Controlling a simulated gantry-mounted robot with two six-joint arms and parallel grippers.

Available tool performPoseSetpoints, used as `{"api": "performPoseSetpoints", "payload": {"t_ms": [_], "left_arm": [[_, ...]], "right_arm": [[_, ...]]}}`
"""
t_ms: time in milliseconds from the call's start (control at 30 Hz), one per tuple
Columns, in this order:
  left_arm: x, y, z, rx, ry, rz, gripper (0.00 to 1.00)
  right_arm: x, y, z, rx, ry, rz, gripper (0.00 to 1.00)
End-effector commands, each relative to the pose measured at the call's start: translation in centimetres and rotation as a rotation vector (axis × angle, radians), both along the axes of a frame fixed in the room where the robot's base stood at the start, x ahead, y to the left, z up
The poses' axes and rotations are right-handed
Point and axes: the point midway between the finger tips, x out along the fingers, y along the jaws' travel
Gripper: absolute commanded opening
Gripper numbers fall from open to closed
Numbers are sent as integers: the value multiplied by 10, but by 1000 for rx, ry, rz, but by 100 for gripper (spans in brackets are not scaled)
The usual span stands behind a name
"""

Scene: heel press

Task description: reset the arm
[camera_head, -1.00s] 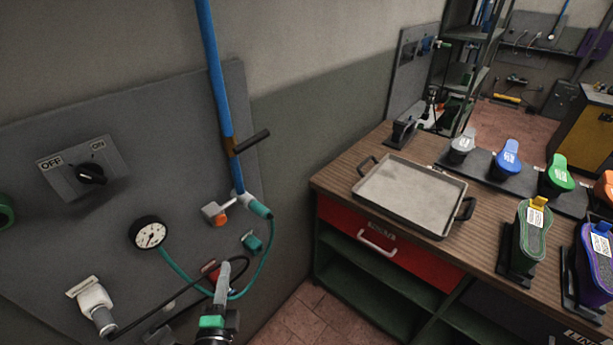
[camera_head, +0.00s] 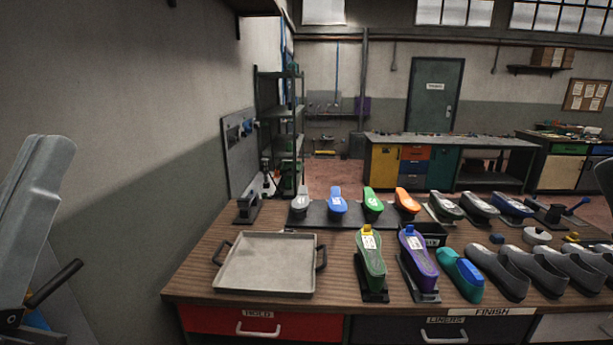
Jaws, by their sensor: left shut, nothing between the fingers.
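My left gripper (camera_head: 45,150) is large and close at the left edge of the head view. Its grey fingers point up and are together, with nothing between them. It is in front of the grey wall, left of the workbench (camera_head: 200,290) and apart from it. A black rod (camera_head: 53,284) shows just below the fingers; I cannot tell whether they touch. My right gripper cannot be made out; only a dark shape is cut off at the right edge.
A metal tray (camera_head: 265,262) with dark handles lies on the bench's left part. Several coloured heel pieces stand behind it on a dark strip. A green sole (camera_head: 369,262), a purple sole (camera_head: 417,262) and grey shoes (camera_head: 497,272) are to its right. A shelf rack (camera_head: 280,130) stands behind.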

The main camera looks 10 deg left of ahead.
Motion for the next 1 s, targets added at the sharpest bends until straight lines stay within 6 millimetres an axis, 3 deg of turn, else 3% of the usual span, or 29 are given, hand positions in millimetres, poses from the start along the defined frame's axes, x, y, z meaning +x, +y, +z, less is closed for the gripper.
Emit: {"api": "performPoseSetpoints", "payload": {"t_ms": [33,100,267,500,633,800,1000], "left_arm": [[1,-9,1,-57,13,-122,0],[2,-7,47,-48,12,-101,0],[2,-7,109,-47,14,-97,0],[3,-6,226,-46,15,-94,0],[3,-6,281,-46,16,-94,0],[3,-6,316,-46,17,-93,0],[3,-6,315,-46,17,-92,0]], "right_arm": [[0,0,4,0,1,0,71],[0,0,50,0,2,0,71],[0,0,112,0,-1,0,71],[0,0,230,0,0,0,71],[0,0,285,0,-1,0,71],[0,0,320,0,0,0,71],[0,0,319,0,1,0,71]]}}
